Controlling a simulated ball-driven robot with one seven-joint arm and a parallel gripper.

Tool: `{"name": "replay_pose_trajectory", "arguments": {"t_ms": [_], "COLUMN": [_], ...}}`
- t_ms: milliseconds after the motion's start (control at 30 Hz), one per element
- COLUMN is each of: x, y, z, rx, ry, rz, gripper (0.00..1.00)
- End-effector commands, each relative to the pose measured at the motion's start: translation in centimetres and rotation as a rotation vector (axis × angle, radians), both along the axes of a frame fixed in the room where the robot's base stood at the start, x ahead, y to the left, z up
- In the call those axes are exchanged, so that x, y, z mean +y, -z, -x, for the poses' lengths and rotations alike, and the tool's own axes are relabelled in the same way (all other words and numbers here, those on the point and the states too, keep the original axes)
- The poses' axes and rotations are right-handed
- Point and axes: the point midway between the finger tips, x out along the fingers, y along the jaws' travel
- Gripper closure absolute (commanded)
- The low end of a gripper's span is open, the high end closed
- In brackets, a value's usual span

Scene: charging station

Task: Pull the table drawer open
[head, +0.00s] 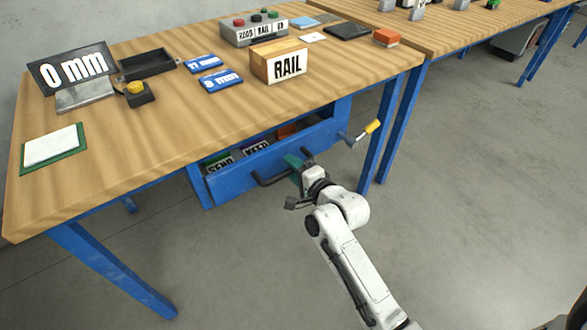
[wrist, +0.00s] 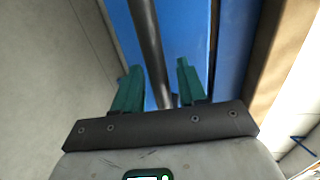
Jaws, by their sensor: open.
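The blue table drawer (head: 228,184) stands partly open under the wooden table, with its inside showing from above. Its dark bar handle (head: 268,182) sticks out from the front. My gripper (head: 295,164) is at the right part of the handle, its green fingers partly hidden by my wrist. In the wrist view the handle (wrist: 147,40) runs between the two open green fingers of my gripper (wrist: 158,78), with a gap on each side. The blue drawer front (wrist: 185,30) lies behind the fingers.
A crank with a yellow grip (head: 371,127) juts out right of the drawer, near a blue table leg (head: 382,135). Labelled compartments (head: 220,163) show inside the drawer. The floor in front is clear.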

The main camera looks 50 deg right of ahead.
Motion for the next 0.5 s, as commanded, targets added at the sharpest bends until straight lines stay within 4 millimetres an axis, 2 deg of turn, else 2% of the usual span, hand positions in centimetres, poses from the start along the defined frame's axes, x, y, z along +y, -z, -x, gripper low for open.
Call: {"name": "replay_pose_trajectory", "arguments": {"t_ms": [67,433,500], "x": [0.01,0.01,0.01], "y": [0.00,0.00,0.01], "z": [0.02,0.03,0.03], "rx": [0.000,0.000,0.000], "ry": [0.000,0.000,0.000], "rz": [0.000,0.000,0.000], "gripper": [0.65,1.00,1.00]}}
